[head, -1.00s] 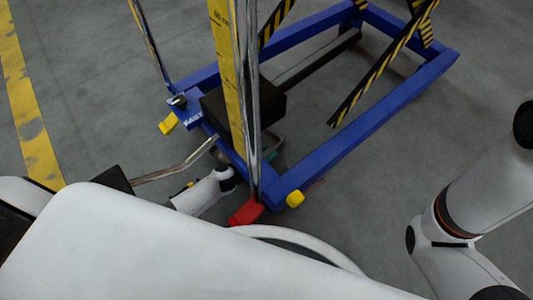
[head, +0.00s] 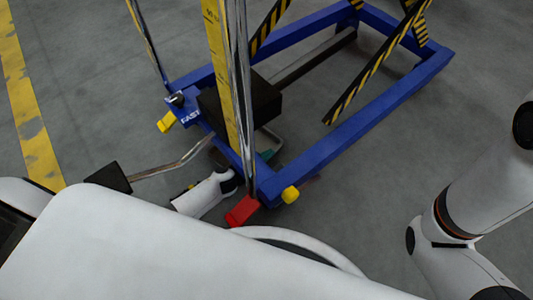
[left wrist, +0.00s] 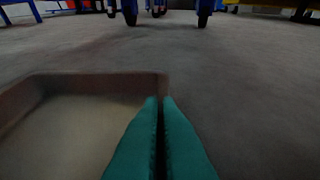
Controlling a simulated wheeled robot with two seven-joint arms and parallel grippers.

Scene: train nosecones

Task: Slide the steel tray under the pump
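The steel tray (left wrist: 80,115) lies on the floor in the left wrist view, a shallow pan with a brownish rim. In the head view only a thin part of its rim (head: 273,136) shows beside the black pump block (head: 240,104) of the lift table; the rest is hidden. My left gripper (left wrist: 160,100) has teal fingers nearly together, one on each side of the tray's right wall, so it looks shut on that wall. In the head view its teal fingers (head: 265,154) show low behind the blue end beam. My right gripper is out of view.
The blue lift-table frame (head: 350,130) surrounds the pump, with a red pedal (head: 242,210), yellow knobs (head: 290,194) and a foot lever (head: 175,165) near my left arm. Chrome and yellow uprights (head: 238,90) block part of the view. Floor right of the frame is clear.

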